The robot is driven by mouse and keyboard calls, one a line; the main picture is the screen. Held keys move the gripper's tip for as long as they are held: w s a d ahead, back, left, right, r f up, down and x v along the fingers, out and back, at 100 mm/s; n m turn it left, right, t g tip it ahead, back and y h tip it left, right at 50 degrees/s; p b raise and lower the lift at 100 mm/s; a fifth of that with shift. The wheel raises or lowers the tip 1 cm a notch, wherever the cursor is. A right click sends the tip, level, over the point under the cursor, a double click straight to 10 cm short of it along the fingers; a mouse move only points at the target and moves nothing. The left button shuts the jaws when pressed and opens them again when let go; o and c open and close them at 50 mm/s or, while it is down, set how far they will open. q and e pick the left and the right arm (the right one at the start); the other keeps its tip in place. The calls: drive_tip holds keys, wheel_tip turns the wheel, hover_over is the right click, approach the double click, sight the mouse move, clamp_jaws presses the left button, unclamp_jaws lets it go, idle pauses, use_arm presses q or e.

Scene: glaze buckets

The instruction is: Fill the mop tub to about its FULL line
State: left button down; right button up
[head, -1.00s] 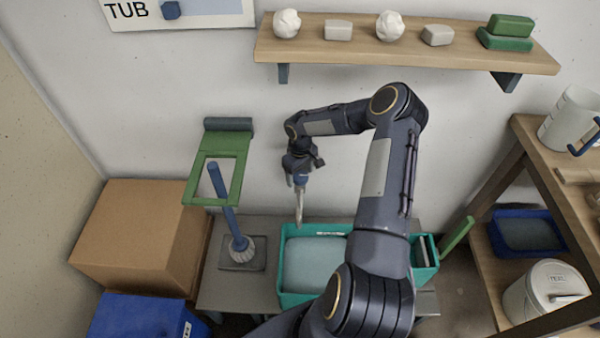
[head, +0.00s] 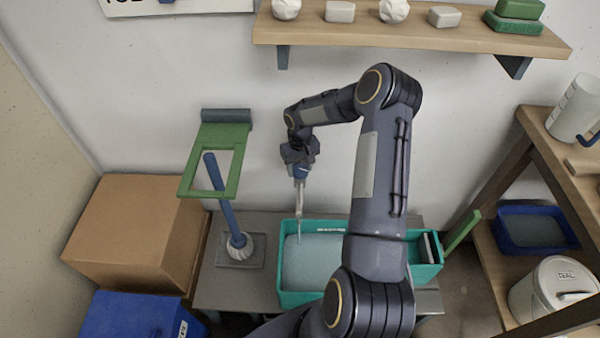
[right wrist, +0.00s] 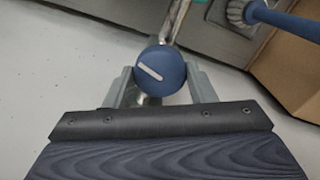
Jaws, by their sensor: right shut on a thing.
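The teal mop tub (head: 290,299) stands on a grey stand below the tap. Grey-blue water (head: 310,262) covers its main compartment, and a small pale label shows on its far inner wall. I cannot read its FULL line. The metal tap spout (head: 299,197) points down over the tub, with a thin pale streak below it that looks like running water. My right gripper (head: 300,168) is at the tap. In the right wrist view its fingers close on both sides of the round blue tap knob (right wrist: 161,71), whose white mark runs diagonally. My left gripper is out of view.
A blue-handled brush (head: 228,215) stands left of the tub, below a green frame (head: 235,175). A cardboard box (head: 135,235) and blue bin (head: 130,315) are further left. A wooden shelf (head: 410,35) hangs above. A rack with buckets (head: 575,110) is right.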

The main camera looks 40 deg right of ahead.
sight(300, 169)
drive_tip(key=shift+m, duration=0.8)
drive_tip(key=o, duration=1)
wheel_tip(300, 169, up, 8)
drive_tip(key=shift+f, duration=0.1)
